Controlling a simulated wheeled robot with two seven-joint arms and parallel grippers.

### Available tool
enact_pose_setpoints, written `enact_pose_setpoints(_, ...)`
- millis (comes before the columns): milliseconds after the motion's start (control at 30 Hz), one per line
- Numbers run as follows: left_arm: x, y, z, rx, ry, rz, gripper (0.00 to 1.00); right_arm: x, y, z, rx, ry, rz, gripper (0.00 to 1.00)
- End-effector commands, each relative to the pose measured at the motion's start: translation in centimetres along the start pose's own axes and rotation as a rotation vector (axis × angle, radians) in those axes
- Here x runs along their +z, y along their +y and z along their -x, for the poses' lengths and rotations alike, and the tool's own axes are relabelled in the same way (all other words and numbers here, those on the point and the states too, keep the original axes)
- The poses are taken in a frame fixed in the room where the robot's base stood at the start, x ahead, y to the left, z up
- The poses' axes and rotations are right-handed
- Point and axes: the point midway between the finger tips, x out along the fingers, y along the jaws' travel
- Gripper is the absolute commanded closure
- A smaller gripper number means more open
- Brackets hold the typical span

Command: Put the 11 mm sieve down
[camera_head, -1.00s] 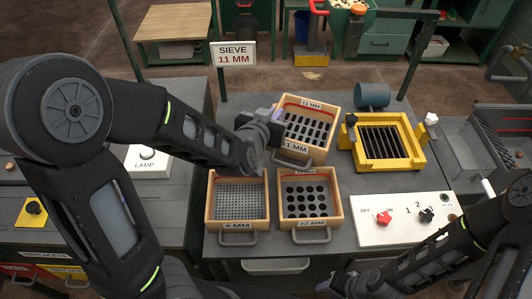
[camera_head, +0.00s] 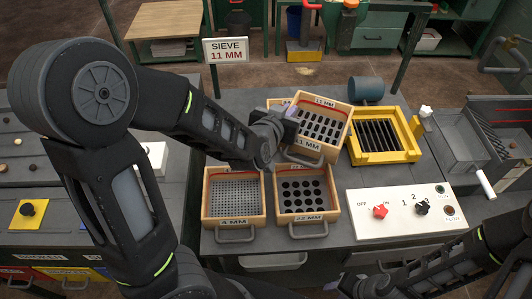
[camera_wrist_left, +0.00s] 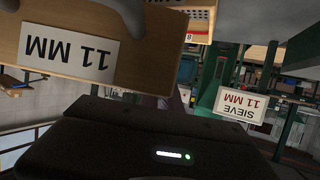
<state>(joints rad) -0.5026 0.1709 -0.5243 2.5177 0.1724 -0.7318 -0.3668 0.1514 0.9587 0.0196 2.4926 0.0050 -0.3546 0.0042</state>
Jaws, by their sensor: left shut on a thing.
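The 11 mm sieve (camera_head: 322,124) is a wooden box with a slotted dark floor and a front handle. It is tilted in the head view, and its labelled wall fills the upper left of the wrist view (camera_wrist_left: 130,60). My left gripper (camera_head: 287,124) is shut on it at its left side; the fingertips are largely hidden. Whether the sieve touches anything below is unclear. A SIEVE 11 MM sign (camera_head: 226,50) stands behind the bench. My right gripper (camera_head: 350,286) is low near the bottom edge, its fingers too dark to read.
The 4 mm sieve (camera_head: 206,200) and 22 mm sieve (camera_head: 279,214) stand in front. A wooden rim (camera_head: 277,102) shows behind the held sieve. A yellow frame with dark bars (camera_head: 413,153) is to its right, a blue cylinder (camera_head: 366,89) behind. A switch panel (camera_head: 400,225) lies front right.

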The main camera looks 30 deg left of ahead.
Motion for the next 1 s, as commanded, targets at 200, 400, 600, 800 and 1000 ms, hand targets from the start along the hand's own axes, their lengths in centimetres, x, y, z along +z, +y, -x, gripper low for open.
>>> enact_pose_setpoints(200,2.1,-7.5,-1.3,-0.148,0.005,0.064,1.00,-0.1,0.9,-2.4,-0.001,0.003,-0.001,0.64)
enact_pose_setpoints(400,2.6,-18.2,-1.8,-0.350,0.008,0.147,1.00,-0.3,1.8,-5.0,-0.005,0.007,0.000,0.64)
enact_pose_setpoints(600,1.6,-24.8,-1.1,-0.457,0.008,0.191,1.00,-0.4,2.2,-6.2,-0.008,0.010,0.003,0.64)
enact_pose_setpoints(800,-0.9,-26.4,-1.1,-0.460,0.007,0.194,1.00,-0.5,2.1,-6.3,-0.010,0.012,0.006,0.64)
enact_pose_setpoints(1000,-0.6,-26.0,-1.3,-0.436,0.003,0.184,1.00,-0.5,2.1,-6.3,-0.010,0.012,0.008,0.64)
